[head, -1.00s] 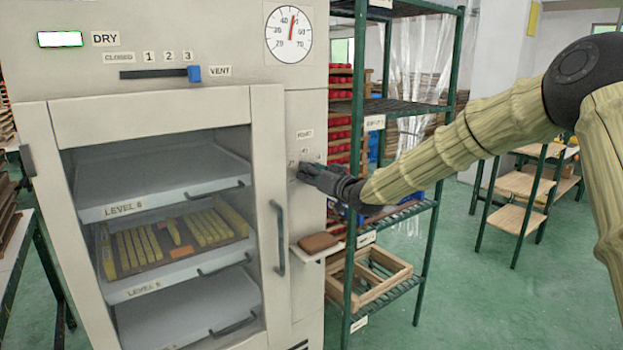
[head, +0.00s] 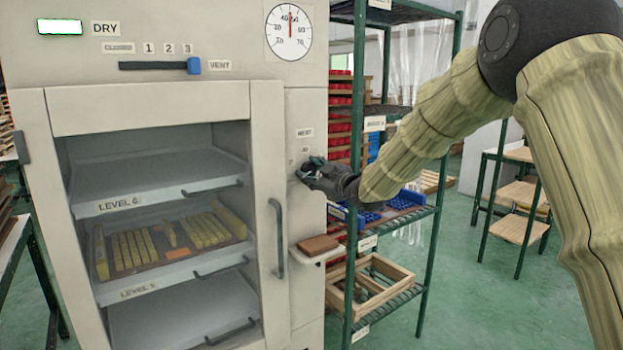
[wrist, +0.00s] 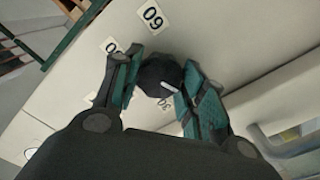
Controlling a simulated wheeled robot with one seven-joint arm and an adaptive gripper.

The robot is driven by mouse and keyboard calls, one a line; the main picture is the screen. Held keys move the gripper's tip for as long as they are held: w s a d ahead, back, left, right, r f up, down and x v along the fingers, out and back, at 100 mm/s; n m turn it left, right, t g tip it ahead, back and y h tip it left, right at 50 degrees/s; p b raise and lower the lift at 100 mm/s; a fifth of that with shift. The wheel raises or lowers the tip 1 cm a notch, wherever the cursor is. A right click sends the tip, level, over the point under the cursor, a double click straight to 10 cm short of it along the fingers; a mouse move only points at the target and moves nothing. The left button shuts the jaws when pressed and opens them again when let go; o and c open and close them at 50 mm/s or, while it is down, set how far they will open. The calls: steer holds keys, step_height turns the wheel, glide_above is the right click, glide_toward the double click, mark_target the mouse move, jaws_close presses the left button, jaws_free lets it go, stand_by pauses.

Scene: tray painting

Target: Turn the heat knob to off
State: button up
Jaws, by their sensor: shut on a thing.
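The heat knob (wrist: 158,75) is a dark round knob with a white pointer mark, on the cream front of the drying cabinet (head: 305,240). In the wrist view it sits between the two teal-padded fingers of my gripper (wrist: 162,70), which is shut on it. Number tags surround it; one reads 60 (wrist: 151,17), and others are partly covered or cut off. In the head view my gripper (head: 306,171) is at the panel below the heat label (head: 305,132), and its fingers hide the knob. I cannot tell which tag the pointer faces.
A round gauge (head: 275,45) with a red needle pointing straight up is above. A blue vent slider (head: 194,66) is at the right end of its slot. A small shelf with a brown block (head: 318,245) juts out below my gripper. A green rack (head: 437,215) stands close on the right.

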steer(key=shift+f+n+b, duration=0.35)
steer(key=shift+n+b, duration=0.05)
steer(key=shift+n, duration=0.4)
steer(key=o, duration=1)
steer(key=shift+r, duration=0.1)
steer(key=shift+o, duration=0.2)
steer(key=shift+r, duration=0.1)
steer(key=v, duration=1.2)
steer(key=shift+s, duration=0.1)
